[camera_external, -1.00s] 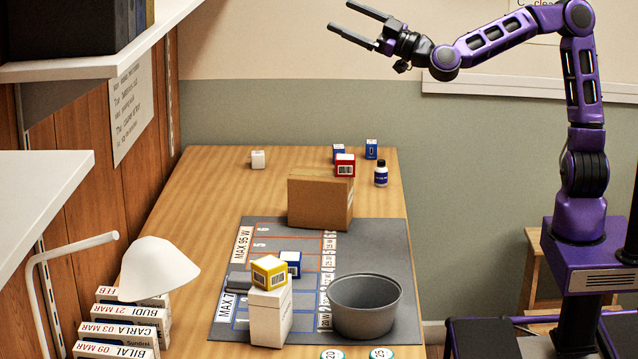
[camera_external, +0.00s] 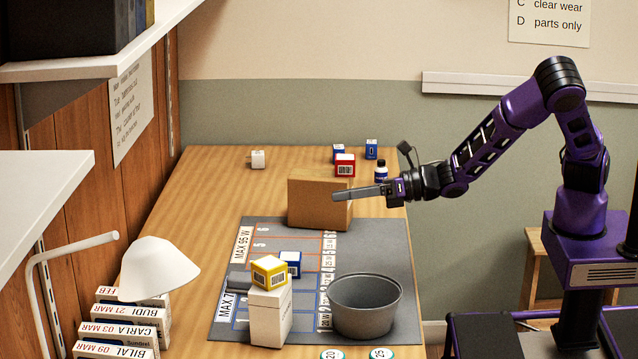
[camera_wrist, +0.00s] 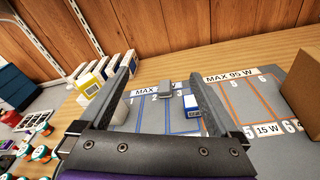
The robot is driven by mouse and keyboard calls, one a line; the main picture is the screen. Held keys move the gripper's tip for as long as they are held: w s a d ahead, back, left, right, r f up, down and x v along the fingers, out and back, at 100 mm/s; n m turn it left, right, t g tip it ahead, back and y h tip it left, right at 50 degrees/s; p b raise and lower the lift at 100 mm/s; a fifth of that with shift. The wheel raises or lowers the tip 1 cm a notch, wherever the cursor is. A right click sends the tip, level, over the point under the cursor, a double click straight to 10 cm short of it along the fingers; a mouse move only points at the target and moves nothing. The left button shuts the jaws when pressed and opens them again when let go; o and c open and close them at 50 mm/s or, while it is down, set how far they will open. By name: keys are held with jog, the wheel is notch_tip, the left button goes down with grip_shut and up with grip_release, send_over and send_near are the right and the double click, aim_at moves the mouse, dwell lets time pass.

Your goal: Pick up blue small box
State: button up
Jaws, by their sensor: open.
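A small blue box with a white label (camera_external: 291,262) sits on the grey mat, just behind and right of a yellow box (camera_external: 269,270). It shows in the wrist view (camera_wrist: 191,103), left of my right finger. Two other small blue boxes stand at the back of the table: one at left (camera_external: 338,152) and one at right (camera_external: 371,149). My gripper (camera_external: 337,196) is in front of the cardboard box in the external view, above the table. In the wrist view my gripper (camera_wrist: 162,72) is open, with nothing between its fingers.
The yellow box rests on a tall white box (camera_external: 268,318). A grey bucket (camera_external: 366,306) stands right of it. The cardboard box (camera_external: 306,204) stands at the mat's back edge. A red box (camera_external: 345,165), a bottle (camera_external: 381,172) and a lamp (camera_external: 158,268) are also around.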

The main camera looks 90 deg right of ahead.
jog(key=s+d+f+n+g, duration=0.1)
jog(key=f, duration=0.2)
jog(key=s+d+f+n+g+h, duration=0.1)
jog(key=d+f, duration=0.1)
jog(key=f, duration=0.2)
jog(key=s+d+f+n, duration=0.1)
jog(key=d+f, duration=0.1)
jog(key=f, duration=0.2)
jog(key=shift+s+f+g, duration=0.15)
jog(key=shift+s+g, duration=0.05)
jog(key=shift+g, duration=0.2)
send_near(290, 263)
jog(key=w+d, duration=0.1)
jog(key=w+d+f, duration=0.1)
jog(key=w, duration=0.1)
jog(key=w+d+f+b, duration=0.1)
jog(key=shift+w+f, duration=0.2)
jog(key=shift+w, duration=0.1)
jog(key=x, duration=0.4)
jog(key=shift+w+a+f, duration=0.1)
jog(key=shift+a+f, duration=0.2)
jog(key=shift+f, duration=0.1)
jog(key=shift+w+f, duration=0.15)
jog(key=shift+w, duration=0.35)
jog(key=c, duration=1.5)
